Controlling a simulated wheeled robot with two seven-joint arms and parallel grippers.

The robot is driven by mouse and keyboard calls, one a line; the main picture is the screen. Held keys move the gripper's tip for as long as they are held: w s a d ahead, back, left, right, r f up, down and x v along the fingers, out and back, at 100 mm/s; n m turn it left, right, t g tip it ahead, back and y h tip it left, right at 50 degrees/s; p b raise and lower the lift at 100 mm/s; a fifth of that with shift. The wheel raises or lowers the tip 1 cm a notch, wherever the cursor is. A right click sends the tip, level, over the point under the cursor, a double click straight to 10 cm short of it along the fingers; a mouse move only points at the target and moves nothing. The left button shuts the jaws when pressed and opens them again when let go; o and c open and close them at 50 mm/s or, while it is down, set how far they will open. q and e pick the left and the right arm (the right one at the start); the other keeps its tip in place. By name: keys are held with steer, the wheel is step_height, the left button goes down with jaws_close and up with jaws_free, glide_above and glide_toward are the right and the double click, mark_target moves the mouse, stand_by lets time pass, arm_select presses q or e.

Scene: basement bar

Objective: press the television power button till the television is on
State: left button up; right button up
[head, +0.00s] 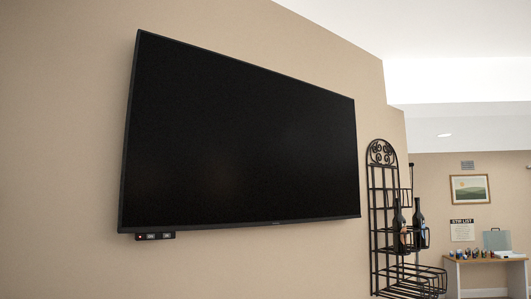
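The television (235,135) hangs on the beige wall and fills the middle of the head view. Its screen is black. A small dark button panel (155,236) sticks out under its lower left edge. The panel has a small red mark at its left end and pale labels beside it; the labels are too small to read. Neither of my grippers shows in the head view.
A black metal wine rack (373,225) with dark bottles (399,223) stands right of the television. Farther back are a table (488,261) with small items, a framed picture (470,190) and a sign (462,230). The wall around the panel is clear.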

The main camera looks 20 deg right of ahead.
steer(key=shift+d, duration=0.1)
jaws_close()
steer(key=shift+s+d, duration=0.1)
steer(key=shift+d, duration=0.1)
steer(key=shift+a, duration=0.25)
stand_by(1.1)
